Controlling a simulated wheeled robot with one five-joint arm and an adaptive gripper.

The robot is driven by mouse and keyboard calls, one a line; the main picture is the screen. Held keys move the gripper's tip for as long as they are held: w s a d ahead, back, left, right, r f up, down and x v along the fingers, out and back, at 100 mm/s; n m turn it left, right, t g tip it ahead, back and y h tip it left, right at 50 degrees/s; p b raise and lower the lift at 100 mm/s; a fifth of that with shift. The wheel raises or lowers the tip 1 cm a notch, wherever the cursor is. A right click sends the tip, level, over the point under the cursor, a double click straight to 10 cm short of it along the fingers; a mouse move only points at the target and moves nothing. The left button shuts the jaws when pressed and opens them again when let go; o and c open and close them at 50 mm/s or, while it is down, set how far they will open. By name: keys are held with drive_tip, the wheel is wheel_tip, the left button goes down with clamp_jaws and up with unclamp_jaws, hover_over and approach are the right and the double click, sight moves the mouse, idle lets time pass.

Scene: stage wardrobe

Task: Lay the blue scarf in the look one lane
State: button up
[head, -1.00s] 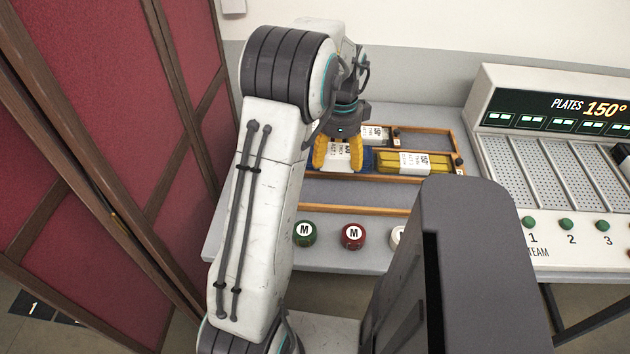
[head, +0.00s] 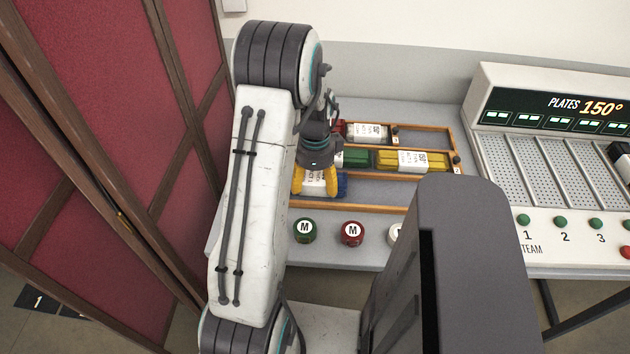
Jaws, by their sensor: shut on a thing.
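My gripper (head: 317,182), with yellow fingers, is shut on the blue scarf (head: 342,185), a blue roll with a white printed label. The fingers cover its left part, and its blue right end shows. The scarf is at the front lane of the wooden rack (head: 375,209). I cannot tell whether it touches the lane floor or hangs just above it. I cannot make out which lane is marked look one.
A green roll (head: 355,158) and a yellow roll (head: 438,160) lie in the middle lane. A red roll with a white label (head: 366,132) lies in the back lane. Green (head: 304,231) and red (head: 352,234) round pieces marked M stand in front. The front lane's right part is clear.

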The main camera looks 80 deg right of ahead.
sight(315, 180)
drive_tip(key=shift+f, duration=0.25)
drive_tip(key=o, duration=1.3)
drive_tip(key=shift+c, duration=0.2)
wheel_tip(315, 180, up, 12)
drive_tip(key=shift+r, duration=0.15)
drive_tip(key=shift+d, duration=0.1)
